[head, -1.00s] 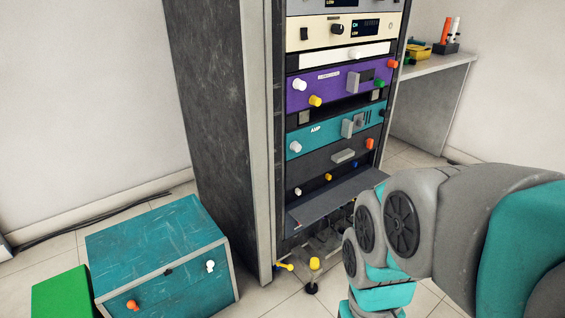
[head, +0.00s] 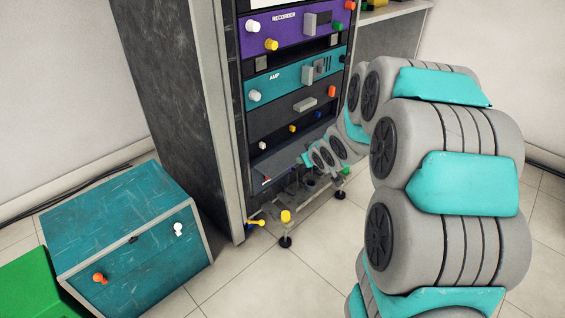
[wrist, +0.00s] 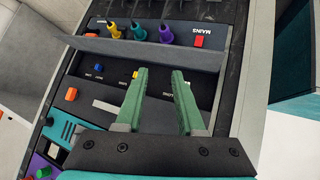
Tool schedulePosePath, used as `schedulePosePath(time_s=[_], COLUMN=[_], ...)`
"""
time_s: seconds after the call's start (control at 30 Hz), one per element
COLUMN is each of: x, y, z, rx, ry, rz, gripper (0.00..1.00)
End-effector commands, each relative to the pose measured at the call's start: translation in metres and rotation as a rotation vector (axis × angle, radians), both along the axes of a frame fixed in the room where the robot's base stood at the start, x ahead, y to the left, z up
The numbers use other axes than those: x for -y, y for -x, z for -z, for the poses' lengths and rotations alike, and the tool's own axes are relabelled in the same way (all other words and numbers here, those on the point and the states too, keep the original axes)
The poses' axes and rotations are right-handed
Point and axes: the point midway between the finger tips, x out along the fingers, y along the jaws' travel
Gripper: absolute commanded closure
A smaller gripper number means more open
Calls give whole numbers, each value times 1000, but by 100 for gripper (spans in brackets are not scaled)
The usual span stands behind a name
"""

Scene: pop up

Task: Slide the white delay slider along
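A small white knob (head: 262,145), likely the delay slider, sits at the left of the dark panel (head: 290,118) below the teal AMP unit in the head view. In the wrist view a small pale spot (wrist: 187,84) by the right finger may be this knob; a partly covered label lies between the fingers. My gripper (wrist: 161,72) is open, its two green fingers apart and pointing over the dark panel, with nothing visibly held. In the head view my arm reaches to the front of the rack, low down. Whether a finger touches the knob I cannot tell.
A dark flap (wrist: 140,49) sticks out beside the panel. Beyond it are several plugs and a red MAINS switch (wrist: 199,42). Yellow (head: 292,128), blue (head: 317,114) and orange (head: 332,91) controls share the panel. A teal box (head: 125,235) stands left on the floor.

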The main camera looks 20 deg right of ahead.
Motion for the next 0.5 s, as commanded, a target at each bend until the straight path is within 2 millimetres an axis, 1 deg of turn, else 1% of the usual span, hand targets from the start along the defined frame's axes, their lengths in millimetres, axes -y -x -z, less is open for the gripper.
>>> schedulePosePath(time_s=[0.03, 0.1, 0.23, 0.3, 0.37, 0.5], x=[-1, -6, -19, -25, -32, -43], y=[-14, -34, -62, -72, -78, -82], z=[16, 25, 41, 48, 52, 59], rx=[38, 110, 243, 315, 378, 503], ry=[-20, -54, -135, -187, -234, -344], rz=[-30, -79, -170, -216, -256, -327], gripper=[62, 62, 62, 62, 62, 62])
